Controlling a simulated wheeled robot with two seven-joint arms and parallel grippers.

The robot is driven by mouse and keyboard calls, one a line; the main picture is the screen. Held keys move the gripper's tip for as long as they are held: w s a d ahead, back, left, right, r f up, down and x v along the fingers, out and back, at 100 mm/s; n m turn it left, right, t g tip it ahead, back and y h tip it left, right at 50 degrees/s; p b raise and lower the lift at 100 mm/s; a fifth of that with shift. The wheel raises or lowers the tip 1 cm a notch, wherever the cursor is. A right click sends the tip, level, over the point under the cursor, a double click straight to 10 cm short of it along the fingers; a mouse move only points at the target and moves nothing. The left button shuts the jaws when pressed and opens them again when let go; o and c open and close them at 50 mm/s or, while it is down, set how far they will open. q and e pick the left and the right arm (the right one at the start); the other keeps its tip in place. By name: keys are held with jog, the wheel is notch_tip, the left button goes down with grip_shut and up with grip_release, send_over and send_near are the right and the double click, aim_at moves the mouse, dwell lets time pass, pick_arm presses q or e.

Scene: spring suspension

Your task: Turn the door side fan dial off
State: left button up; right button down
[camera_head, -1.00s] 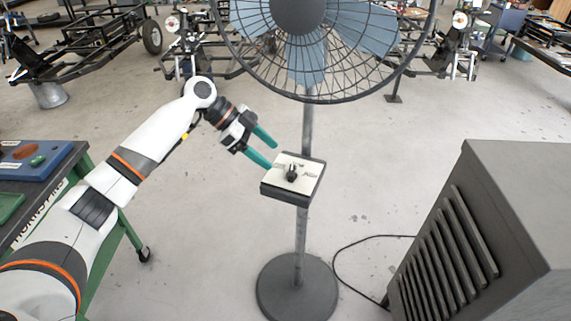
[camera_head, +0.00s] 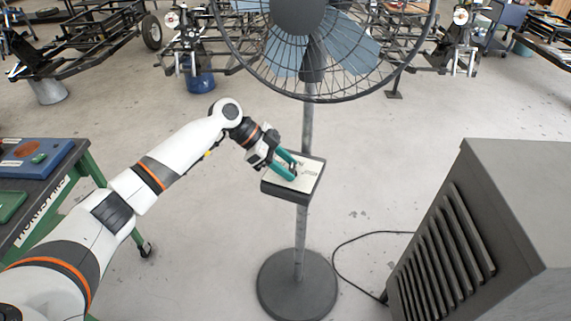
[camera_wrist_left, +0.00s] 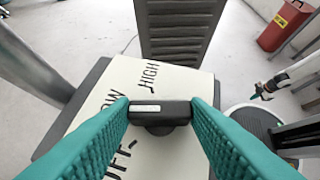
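The dial (camera_wrist_left: 160,112) is a black bar knob with a white mark, on the pale top of a small control box (camera_head: 286,194) fixed to the fan's pole. In the left wrist view the labels HIGH, LOW and OFF show around it, OFF partly covered. The white mark is on the knob's left half, the side toward LOW. My left gripper (camera_head: 296,170) is over the box; its two teal fingertips (camera_wrist_left: 160,106) meet the knob's two ends. In the head view the fingers mostly hide the knob.
The fan (camera_head: 310,45) stands above the box on a round base (camera_head: 298,287). A grey louvred cabinet (camera_head: 500,190) is at the right, with a black cable on the floor. A green-legged bench (camera_head: 70,180) is at the left. Open floor lies between.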

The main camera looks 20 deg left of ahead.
pick_arm(q)
jog(key=shift+c, duration=0.8)
jog(key=shift+s+r+n+t+p, duration=0.1)
jog(key=shift+n+t+p, duration=0.25)
jog(key=shift+p, duration=0.25)
jog(key=n+t+y+p, duration=0.1)
jog(key=n+p, duration=0.1)
jog(key=p, duration=0.1)
jog(key=n+t+y+p, duration=0.1)
jog(key=n+t+p, duration=0.1)
jog(key=p, duration=0.2)
jog(key=n+t+y+p, duration=0.1)
jog(key=n+p, duration=0.2)
jog(key=shift+s+d+r+p, duration=0.2)
jog(key=shift+s+d+p, duration=0.1)
jog(key=shift+s, duration=0.05)
jog(key=shift+f+n+t+y+p, duration=0.25)
jog(key=shift+n+t+y+p, duration=0.2)
jog(key=shift+n+p, duration=0.3)
jog(key=o, duration=1)
jog(key=b+v, duration=0.1)
jog(key=v, duration=1.1)
jog(key=shift+f, duration=0.1)
